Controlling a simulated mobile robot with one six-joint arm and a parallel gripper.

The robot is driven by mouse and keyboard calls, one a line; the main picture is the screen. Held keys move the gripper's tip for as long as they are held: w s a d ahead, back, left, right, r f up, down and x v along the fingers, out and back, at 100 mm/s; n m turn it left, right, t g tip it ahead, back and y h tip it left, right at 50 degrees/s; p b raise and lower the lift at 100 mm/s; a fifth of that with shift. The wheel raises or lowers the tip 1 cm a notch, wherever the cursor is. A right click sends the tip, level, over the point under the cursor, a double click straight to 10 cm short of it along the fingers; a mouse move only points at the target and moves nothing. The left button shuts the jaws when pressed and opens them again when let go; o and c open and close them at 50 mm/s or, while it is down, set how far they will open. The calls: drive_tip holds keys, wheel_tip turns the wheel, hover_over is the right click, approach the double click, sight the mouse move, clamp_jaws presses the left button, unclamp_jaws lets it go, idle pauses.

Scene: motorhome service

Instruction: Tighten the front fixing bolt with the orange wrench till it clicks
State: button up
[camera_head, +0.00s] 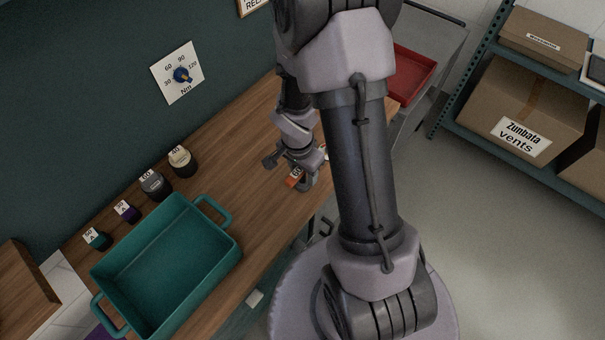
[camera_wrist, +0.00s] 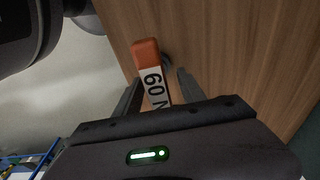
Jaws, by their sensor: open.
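The orange wrench (camera_wrist: 146,48) lies on the wooden worktop in the wrist view, with a white label reading "60 N" on its handle. The rest of it is hidden by my gripper. My gripper (camera_wrist: 160,77) is open, with one finger on each side of the labelled handle. I cannot tell whether the fingers touch it. In the head view my gripper (camera_head: 309,182) is low over the worktop, beside the orange wrench end (camera_head: 294,177). I cannot make out the front fixing bolt in either view.
A teal tray (camera_head: 170,262) stands on the worktop (camera_head: 235,160), with several small labelled containers (camera_head: 153,184) behind it. A dial marked Nm (camera_head: 177,73) is on the wall. A red tray (camera_head: 412,75) and shelved boxes (camera_head: 525,108) are at the right.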

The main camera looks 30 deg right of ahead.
drive_tip(key=shift+c, duration=0.2)
clamp_jaws()
drive_tip(key=shift+r, duration=0.15)
